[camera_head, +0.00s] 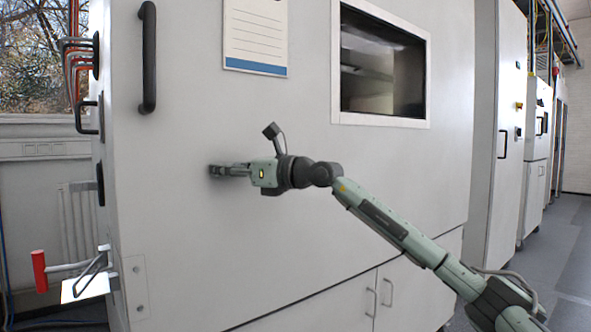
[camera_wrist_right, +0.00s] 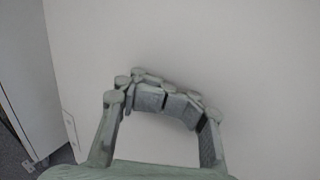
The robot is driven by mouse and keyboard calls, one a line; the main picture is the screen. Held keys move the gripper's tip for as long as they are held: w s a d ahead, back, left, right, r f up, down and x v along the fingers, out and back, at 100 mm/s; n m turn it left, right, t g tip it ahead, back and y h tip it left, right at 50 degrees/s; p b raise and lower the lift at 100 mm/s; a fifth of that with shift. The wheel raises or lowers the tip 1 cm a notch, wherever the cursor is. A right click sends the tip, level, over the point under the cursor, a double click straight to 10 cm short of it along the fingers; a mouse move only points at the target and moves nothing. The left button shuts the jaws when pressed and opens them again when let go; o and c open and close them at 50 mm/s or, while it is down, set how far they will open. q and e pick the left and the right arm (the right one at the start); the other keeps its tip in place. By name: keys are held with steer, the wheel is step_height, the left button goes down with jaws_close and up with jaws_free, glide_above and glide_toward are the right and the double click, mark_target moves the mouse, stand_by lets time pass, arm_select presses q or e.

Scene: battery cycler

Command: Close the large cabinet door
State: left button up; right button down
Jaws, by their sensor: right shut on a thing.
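The large cabinet door (camera_head: 400,170) is a wide pale grey panel filling most of the head view. It carries a black upright handle (camera_head: 148,57) near its left edge and a dark window (camera_head: 382,68). I cannot tell whether the door sits flush with its frame. My right gripper (camera_head: 212,171) is at the door's flat face, below and right of the handle and apart from it. In the right wrist view, its fingers (camera_wrist_right: 168,100) are folded together against or very near the pale surface. Whatever is between them is hidden. My left gripper is out of view.
A red-handled lever (camera_head: 39,271) juts out at the lower left. Small lower doors (camera_head: 415,297) are beneath the large door. A white notice (camera_head: 255,36) hangs above my gripper. More cabinets (camera_head: 508,130) stand at the right, beside open grey floor (camera_head: 565,255).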

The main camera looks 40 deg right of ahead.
steer(key=a+v, duration=0.1)
steer(key=v, duration=1)
steer(key=shift+s+r, duration=0.25)
steer(key=shift+r, duration=0.05)
